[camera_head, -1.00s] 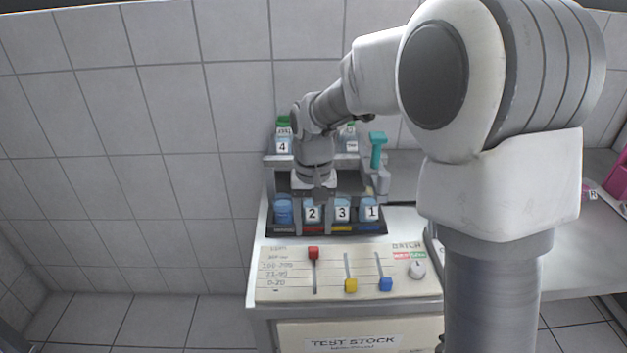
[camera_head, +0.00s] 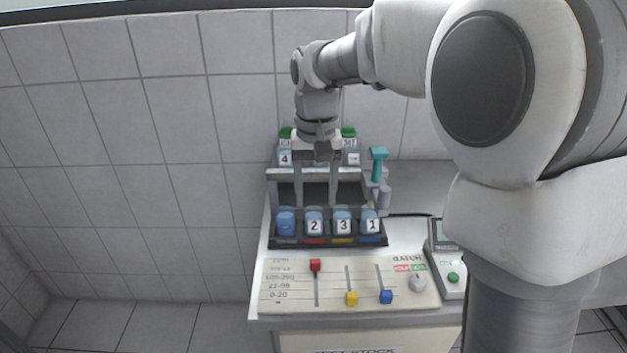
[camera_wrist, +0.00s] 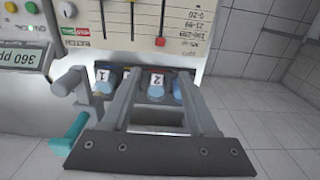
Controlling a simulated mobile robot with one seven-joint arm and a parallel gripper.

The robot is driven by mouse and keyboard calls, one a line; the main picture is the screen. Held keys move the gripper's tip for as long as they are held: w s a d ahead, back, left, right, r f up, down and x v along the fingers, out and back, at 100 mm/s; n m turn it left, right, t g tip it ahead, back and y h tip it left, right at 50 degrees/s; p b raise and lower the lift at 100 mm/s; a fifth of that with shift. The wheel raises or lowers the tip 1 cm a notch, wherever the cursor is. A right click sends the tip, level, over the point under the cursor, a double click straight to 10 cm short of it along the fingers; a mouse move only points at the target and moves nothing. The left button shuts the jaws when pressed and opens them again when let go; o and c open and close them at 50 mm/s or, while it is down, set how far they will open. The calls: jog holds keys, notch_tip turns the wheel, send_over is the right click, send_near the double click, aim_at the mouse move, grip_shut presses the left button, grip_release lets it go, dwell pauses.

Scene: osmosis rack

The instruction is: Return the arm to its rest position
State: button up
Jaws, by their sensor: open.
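My gripper (camera_head: 316,204) hangs fingers down in front of the rack (camera_head: 275,242), its two long grey fingers apart with nothing between them. The upper arm fills the right of the head view, and the forearm reaches left to the wrist. In the wrist view the gripper (camera_wrist: 158,76) shows a dark palm bar at the bottom and two spread fingers. Jars labelled 2 (camera_head: 314,226), 3 (camera_head: 343,226) and 1 (camera_head: 371,225) stand in the front row of the rack. A blue jar (camera_head: 286,224) stands at its left end. I cannot tell the exact gap between fingertips and jars.
A jar labelled 4 (camera_head: 285,157) stands on the rack's back level. A teal-handled lever (camera_head: 379,165) rises at the rack's right. A slider panel (camera_head: 335,298) lies in front, with a device with a green button (camera_head: 453,278) beside it. The tiled wall is behind; the left is clear.

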jog(key=s+d+r+t+p, duration=0.1)
jog(key=s+d+r+t, duration=0.1)
jog(key=s, duration=0.5)
jog(key=s+d+r+t+p, duration=0.1)
jog(key=s+d+r+p, duration=0.1)
jog(key=s+d, duration=0.3)
jog(key=s+d+r+t+p, duration=0.2)
jog(key=s+d+r, duration=0.1)
jog(key=s, duration=0.6)
jog(key=shift+s+d+r+t, duration=0.2)
jog(key=shift+r+t, duration=0.1)
jog(key=shift+r, duration=0.3)
